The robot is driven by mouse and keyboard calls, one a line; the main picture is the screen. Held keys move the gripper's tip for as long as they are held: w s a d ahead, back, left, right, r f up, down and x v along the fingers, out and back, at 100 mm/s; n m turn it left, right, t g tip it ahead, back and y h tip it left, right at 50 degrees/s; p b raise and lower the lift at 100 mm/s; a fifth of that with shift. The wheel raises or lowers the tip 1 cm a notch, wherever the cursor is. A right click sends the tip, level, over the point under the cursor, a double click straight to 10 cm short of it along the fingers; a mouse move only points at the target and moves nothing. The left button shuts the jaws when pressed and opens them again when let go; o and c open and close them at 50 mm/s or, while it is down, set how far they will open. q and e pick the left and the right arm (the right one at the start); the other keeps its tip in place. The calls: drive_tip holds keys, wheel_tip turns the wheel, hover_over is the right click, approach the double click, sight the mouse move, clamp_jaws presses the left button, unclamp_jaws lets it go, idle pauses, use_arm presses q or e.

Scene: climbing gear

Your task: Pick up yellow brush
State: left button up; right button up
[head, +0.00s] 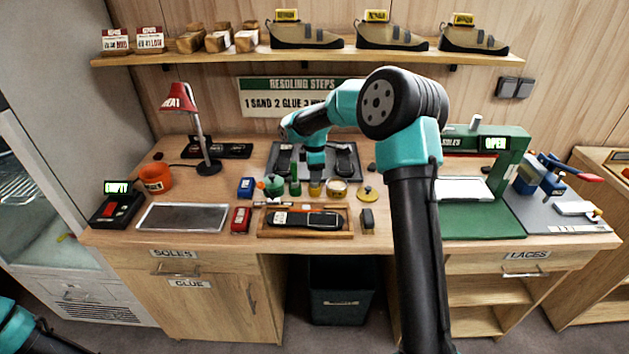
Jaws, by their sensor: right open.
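I cannot pick out a yellow brush for sure. A small yellow jar-like thing (315,189) stands just below my right gripper, among small pots near the middle of the workbench (190,228). A round yellow piece with a small knob (368,194) sits to its right. My right gripper (316,172) points down over the back of this row, in front of the dark shoe stand. It is open; its fingertips are small and partly hidden, and I see nothing held. Of my left arm only a part shows at the bottom left; its gripper is out of view.
A wooden tray (349,233) with a dark sole lies in front of the pots. A green bottle (295,187) and a pale pot (337,187) stand close by. A red lamp (180,98) and grey mat (184,217) are left, a green press (512,160) right.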

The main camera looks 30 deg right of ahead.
clamp_jaws()
idle(0.5)
drive_tip(key=shift+r, duration=0.1)
drive_tip(key=shift+r, duration=1.35)
drive_tip(key=s+a+r, duration=0.2)
drive_tip(key=s+a, duration=0.6)
drive_tip(key=s, duration=0.5)
drive_tip(key=shift+s+a, duration=0.15)
drive_tip(key=shift+s, duration=0.2)
